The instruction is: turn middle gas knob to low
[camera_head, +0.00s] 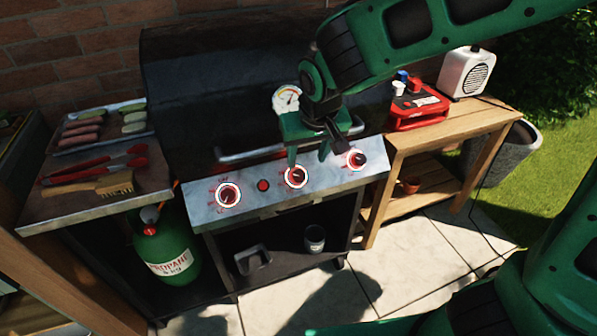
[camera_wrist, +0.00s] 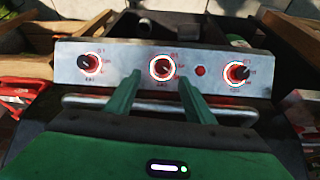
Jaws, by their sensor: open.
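The middle gas knob (camera_head: 296,176) is black with a glowing white-and-red ring, on the grill's sloped metal front panel (camera_head: 262,207). It also shows in the wrist view (camera_wrist: 162,68), between the tips of my two green fingers. My gripper (camera_head: 308,155) is open and empty, just above and in front of the panel; in the wrist view (camera_wrist: 159,80) its fingers point toward the knob. I cannot tell whether they touch it. The knob's exact pointer direction is too small to read.
Two similar lit knobs flank it, left (camera_head: 228,195) and right (camera_head: 356,159), with a red button (camera_head: 263,185) between left and middle. The lid handle (camera_head: 250,154) runs close behind the panel. A side shelf (camera_head: 150,198) holds tongs, a brush and food. A propane tank (camera_head: 165,250) stands below.

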